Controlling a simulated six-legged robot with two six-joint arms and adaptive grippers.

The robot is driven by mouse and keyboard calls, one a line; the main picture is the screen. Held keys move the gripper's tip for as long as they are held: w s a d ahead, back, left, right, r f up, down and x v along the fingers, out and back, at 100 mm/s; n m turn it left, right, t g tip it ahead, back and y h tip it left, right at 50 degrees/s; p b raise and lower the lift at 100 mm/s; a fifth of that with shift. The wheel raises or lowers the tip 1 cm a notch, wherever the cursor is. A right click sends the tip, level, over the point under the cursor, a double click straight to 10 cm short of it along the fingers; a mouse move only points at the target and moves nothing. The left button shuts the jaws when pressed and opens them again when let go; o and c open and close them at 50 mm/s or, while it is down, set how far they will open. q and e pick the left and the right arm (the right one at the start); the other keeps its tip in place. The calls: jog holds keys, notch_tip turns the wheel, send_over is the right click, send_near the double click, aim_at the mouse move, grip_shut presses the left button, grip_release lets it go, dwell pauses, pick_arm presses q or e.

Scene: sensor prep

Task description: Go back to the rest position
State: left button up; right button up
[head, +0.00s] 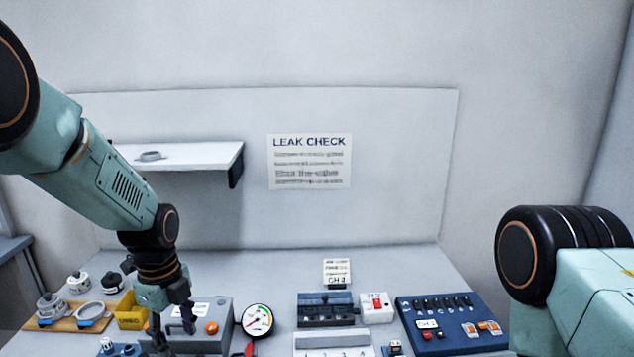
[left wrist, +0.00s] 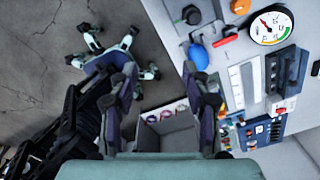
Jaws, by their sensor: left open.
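My left gripper (head: 172,325) hangs down over the front left of the bench in the head view, in front of a grey box with an orange button (head: 211,328). In the left wrist view my left gripper (left wrist: 162,88) has its two fingers well apart, with nothing between them. The floor and an open grey bin (left wrist: 150,140) show beyond the fingers. My right arm shows at the right edge of the head view, bent near the bench, but its gripper is out of the picture.
A dial gauge (head: 257,320) stands right of my left gripper. A wooden tray (head: 68,323) with round parts and a yellow bin (head: 131,311) are to its left. A blue switch panel (head: 450,322) lies at the right. A wall shelf (head: 185,155) is behind the left arm.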

pick_arm(q)
jog(key=s+d+f+n+t+b, duration=0.1)
jog(key=s+f+n+t+b, duration=0.3)
jog(key=f+n, duration=0.6)
jog(key=s+d+f+n+b, duration=0.2)
jog(key=s+f+n, duration=0.4)
jog(key=f+n, duration=0.35)
jog(key=s+f+n+g+b, duration=0.1)
jog(key=s+f+g+b, duration=0.1)
jog(key=s+f+b, duration=0.3)
jog(key=s+f+n+g+b, duration=0.2)
jog(key=s+f+b, duration=0.2)
jog(key=s+f, duration=0.7)
jog(key=s, duration=0.8)
jog(key=shift+s+f+b, duration=0.2)
jog(key=shift+f+b, duration=0.05)
jog(key=shift+b, duration=0.1)
jog(key=shift+s+n, duration=0.1)
jog(key=shift+n, duration=0.15)
jog(key=shift+a, duration=0.1)
